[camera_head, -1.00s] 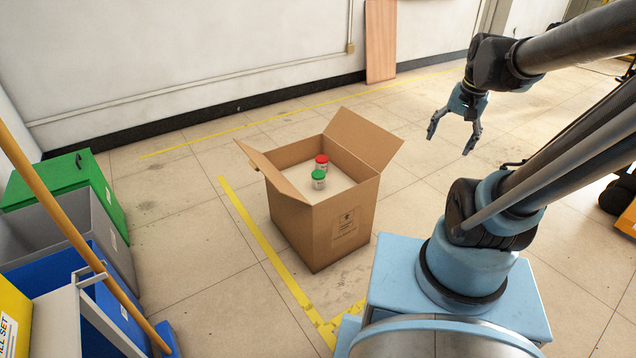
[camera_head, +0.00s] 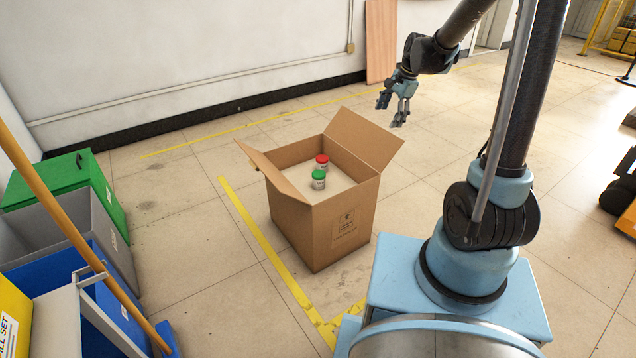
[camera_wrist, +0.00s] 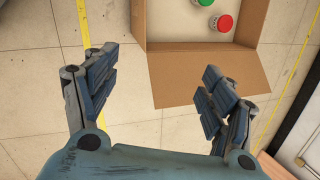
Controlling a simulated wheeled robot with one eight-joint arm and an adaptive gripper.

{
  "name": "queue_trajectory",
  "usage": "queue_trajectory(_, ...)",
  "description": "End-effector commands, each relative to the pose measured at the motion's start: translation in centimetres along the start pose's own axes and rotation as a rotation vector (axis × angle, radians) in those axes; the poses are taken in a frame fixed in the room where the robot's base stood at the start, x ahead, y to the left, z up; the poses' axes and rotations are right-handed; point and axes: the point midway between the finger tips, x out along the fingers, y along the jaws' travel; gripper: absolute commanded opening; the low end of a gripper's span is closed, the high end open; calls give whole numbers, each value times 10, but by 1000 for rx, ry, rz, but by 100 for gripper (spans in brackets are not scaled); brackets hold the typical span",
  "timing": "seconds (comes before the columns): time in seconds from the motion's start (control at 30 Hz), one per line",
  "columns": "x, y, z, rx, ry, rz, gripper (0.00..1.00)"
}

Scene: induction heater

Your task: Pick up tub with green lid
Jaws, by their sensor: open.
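The tub with the green lid (camera_head: 318,179) stands upright inside an open cardboard box (camera_head: 337,233), in the head view. Right behind it stands a similar tub with a red lid (camera_head: 322,163). My gripper (camera_head: 391,106) is open and empty, up and to the right of the box. In the wrist view my gripper (camera_wrist: 158,95) has its fingers spread apart. The green lid (camera_wrist: 204,2) is cut off by the top edge there, and the red lid (camera_wrist: 225,22) is to its right. Both lie beyond my fingertips, past a box flap (camera_wrist: 190,75).
The box has raised flaps, one at the left (camera_head: 262,168) and one at the back right (camera_head: 363,138). Green, grey and blue bins (camera_head: 80,195) and a yellow pole (camera_head: 75,230) stand at the left. Floor around the box is clear.

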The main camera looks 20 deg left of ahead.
Motion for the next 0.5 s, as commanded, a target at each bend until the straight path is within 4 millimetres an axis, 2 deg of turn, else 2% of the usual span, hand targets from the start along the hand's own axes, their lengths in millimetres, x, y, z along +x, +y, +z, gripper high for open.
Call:
queue_trajectory(0.03, 13, -13, 2, 24, -9, 0, 76)
queue_trajectory(0.2, 56, -49, 10, 129, -40, 2, 76)
queue_trajectory(0.37, 102, -78, 20, 227, -68, 8, 76)
queue_trajectory(0.5, 145, -100, 32, 312, -93, 17, 76)
